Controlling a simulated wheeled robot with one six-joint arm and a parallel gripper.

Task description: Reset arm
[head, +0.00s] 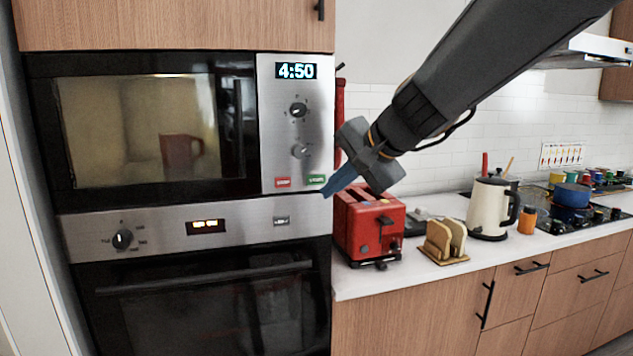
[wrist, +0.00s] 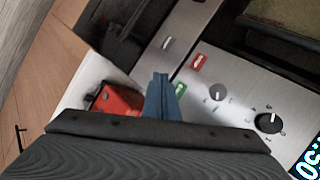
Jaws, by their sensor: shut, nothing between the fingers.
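My gripper (head: 328,194) is shut and empty, its blue fingers together, in front of the microwave's control panel. In the wrist view my gripper (wrist: 161,80) points past the green button (wrist: 180,88) and red button (wrist: 197,62). Whether the tips touch the panel cannot be told. The microwave (head: 150,130) has its door closed, and a red mug (head: 180,155) shows behind the glass. Its display (head: 296,71) reads 4:50.
A red toaster (head: 365,225) stands on the counter right of the oven (head: 200,300), below my arm. A rack with bread (head: 445,240), a white kettle (head: 490,208) and an orange jar (head: 527,220) stand further right. A blue pot (head: 572,195) sits on the stove.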

